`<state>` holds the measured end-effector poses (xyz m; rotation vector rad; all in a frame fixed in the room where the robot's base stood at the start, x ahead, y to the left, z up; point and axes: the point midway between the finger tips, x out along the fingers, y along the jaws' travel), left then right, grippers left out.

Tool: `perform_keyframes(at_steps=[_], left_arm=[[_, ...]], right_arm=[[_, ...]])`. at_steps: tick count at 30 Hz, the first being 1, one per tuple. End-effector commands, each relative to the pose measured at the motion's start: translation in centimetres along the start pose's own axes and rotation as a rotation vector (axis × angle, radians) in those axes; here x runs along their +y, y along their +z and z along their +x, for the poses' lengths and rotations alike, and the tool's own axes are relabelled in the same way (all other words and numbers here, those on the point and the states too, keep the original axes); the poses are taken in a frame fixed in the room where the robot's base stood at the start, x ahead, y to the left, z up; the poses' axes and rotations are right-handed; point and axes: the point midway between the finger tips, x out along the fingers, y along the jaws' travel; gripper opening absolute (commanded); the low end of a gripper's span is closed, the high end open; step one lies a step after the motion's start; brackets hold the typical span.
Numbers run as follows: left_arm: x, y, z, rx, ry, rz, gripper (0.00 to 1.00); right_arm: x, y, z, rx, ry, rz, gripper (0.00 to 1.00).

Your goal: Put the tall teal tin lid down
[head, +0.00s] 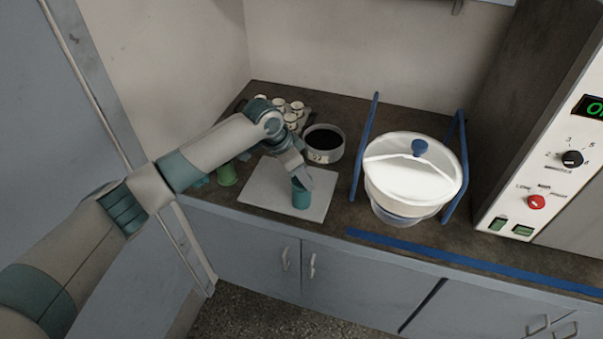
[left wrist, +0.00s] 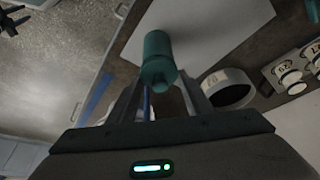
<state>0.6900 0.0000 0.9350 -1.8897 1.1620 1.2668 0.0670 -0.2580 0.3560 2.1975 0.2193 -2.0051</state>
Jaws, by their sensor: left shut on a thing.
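The tall teal tin (head: 301,199) stands upright on a white board (head: 258,191) on the counter. It also shows in the left wrist view (left wrist: 157,42). My left gripper (head: 298,176) is right above the tin, its fingers pointing down. In the left wrist view, my left gripper (left wrist: 160,80) is shut on the teal lid (left wrist: 158,72), which lines up with the tin's top. I cannot tell whether the lid touches the tin or sits slightly above it. My right gripper is not in view.
A round dish with dark contents (head: 324,142) stands behind the board, with several white jars (head: 292,112) further back. A green cup (head: 227,175) is left of the board. A white lidded bowl (head: 412,182) stands right, between blue rails (head: 363,150). The board's left part is clear.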

Motion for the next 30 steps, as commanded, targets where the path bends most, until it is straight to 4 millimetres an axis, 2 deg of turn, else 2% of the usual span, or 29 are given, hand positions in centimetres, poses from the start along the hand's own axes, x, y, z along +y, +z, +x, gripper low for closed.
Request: perform_keyframes(at_steps=[13, 14, 15, 16, 26, 30], left_arm=[[0.01, 0.43, 1.04, 0.0, 0.0, 0.0, 0.25], [-0.01, 0.41, 1.0, 0.0, 0.0, 0.0, 0.53], [-0.01, 0.4, 0.99, 0.0, 0.0, 0.0, 0.62], [0.0, 0.4, 0.99, 0.0, 0.0, 0.0, 0.64], [-0.01, 0.36, 0.87, 0.0, 0.0, 0.0, 0.64], [-0.04, 0.1, 0.26, 0.001, -0.001, 0.0, 0.64]], right_arm=[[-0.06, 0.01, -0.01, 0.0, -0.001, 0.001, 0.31], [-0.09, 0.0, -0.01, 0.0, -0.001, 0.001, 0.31], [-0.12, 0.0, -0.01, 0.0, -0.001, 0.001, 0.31], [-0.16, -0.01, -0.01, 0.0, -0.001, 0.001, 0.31], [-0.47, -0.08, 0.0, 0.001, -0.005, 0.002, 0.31], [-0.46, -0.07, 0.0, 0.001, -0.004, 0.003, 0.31]])
